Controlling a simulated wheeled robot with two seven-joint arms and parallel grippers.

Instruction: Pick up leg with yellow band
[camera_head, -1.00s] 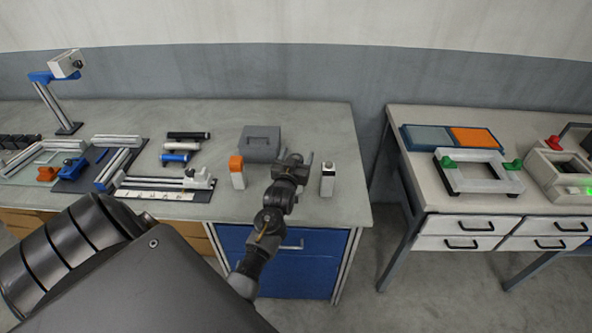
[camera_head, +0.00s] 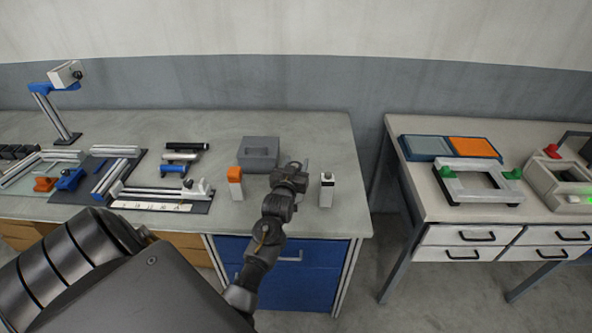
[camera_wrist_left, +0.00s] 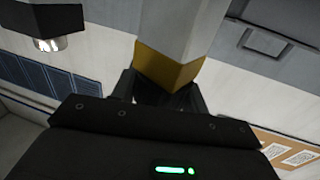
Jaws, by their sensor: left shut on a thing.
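In the left wrist view a pale leg with a yellow band (camera_wrist_left: 168,68) stands between the fingers of my left gripper (camera_wrist_left: 160,95). The band is right at the fingers, and the gripper is shut on the leg. In the head view my left gripper (camera_head: 290,172) is above the bench, between an orange-topped post (camera_head: 235,184) and a white post with a black top (camera_head: 327,190). The held leg is hidden behind the gripper there, so I cannot tell whether it is clear of the bench. My right gripper is not in view.
A grey box with a recess (camera_head: 260,152) stands just behind the gripper. Frames and rails (camera_head: 150,194) and several cylinders (camera_head: 180,158) lie to the left. A second table (camera_head: 437,214) stands right across a gap. The bench's right front corner is clear.

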